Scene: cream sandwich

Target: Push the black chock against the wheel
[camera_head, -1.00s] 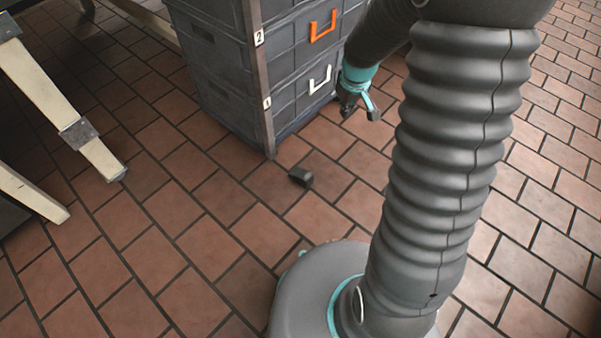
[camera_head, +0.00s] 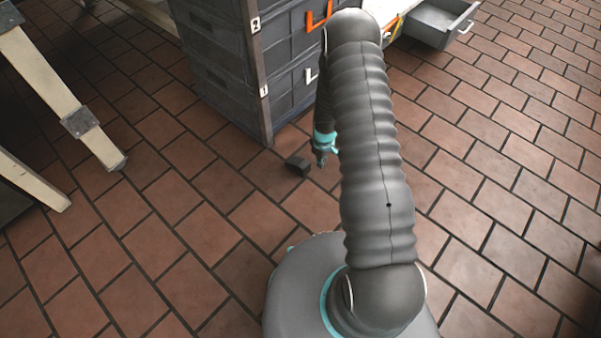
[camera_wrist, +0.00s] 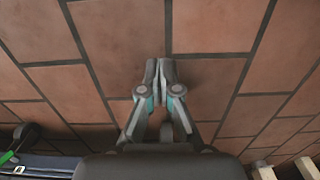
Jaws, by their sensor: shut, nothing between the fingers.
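The black chock (camera_head: 298,164) is a small dark block on the tiled floor, just in front of the near corner of the grey drawer cabinet. My gripper (camera_head: 321,161) is low over the floor, just to the right of the chock in the head view; whether they touch I cannot tell. In the wrist view my gripper (camera_wrist: 159,72) has its fingertips together, with nothing between them and bare tiles beyond. I cannot make out the chock for certain in the wrist view.
The grey drawer cabinet (camera_head: 225,75) stands behind the chock. An open drawer (camera_head: 440,22) juts out at the back right. A cream trestle leg (camera_head: 52,80) stands at the left. The tiled floor (camera_head: 490,190) at the right is clear.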

